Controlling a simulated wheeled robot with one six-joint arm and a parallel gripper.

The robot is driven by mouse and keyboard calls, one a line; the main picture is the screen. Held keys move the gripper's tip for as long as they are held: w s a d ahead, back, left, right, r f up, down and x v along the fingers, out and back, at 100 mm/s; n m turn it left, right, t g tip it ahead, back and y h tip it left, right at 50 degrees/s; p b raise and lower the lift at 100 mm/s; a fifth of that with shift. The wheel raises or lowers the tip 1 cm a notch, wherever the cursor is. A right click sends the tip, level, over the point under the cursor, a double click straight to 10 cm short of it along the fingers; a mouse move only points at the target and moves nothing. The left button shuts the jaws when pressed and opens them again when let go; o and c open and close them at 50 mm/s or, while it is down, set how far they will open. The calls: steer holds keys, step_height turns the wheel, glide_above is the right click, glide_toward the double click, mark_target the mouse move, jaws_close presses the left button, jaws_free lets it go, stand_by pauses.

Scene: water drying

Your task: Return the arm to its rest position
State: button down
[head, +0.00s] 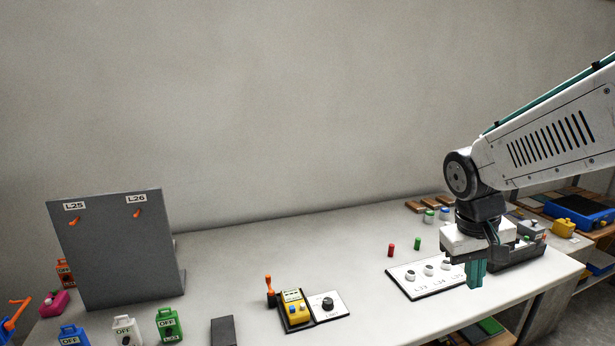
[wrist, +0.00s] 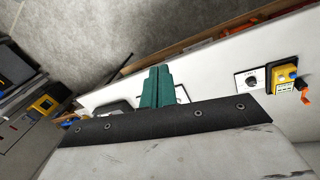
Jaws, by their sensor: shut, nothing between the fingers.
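My gripper (head: 476,274) hangs from my arm on the right side of the head view, over the right part of the white table (head: 240,262). Its green fingers point down and are closed together with nothing between them. In the wrist view the closed green fingers (wrist: 157,88) show at the centre. In the head view the fingers overlap the right end of a white panel (head: 408,287) with several round knobs. I cannot tell the exact height of the fingers above it.
A grey board (head: 120,245) with orange hooks stands at left, with colored OFF-labelled tags (head: 170,324) before it. A yellow device (head: 295,308) with an orange lever sits mid-table. Red (head: 391,250) and green (head: 417,244) cylinders stand near the panel. A dark tray (head: 515,255) lies behind my gripper.

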steer(key=s+a+r+y, duration=0.1)
steer(key=s+r, duration=0.1)
steer(key=s, duration=0.7)
steer(key=s+a+r+t+y, duration=0.1)
steer(key=s+a+r, duration=0.1)
steer(key=s, duration=0.8)
steer(key=shift+a+m, duration=0.2)
steer(key=shift+m, duration=0.1)
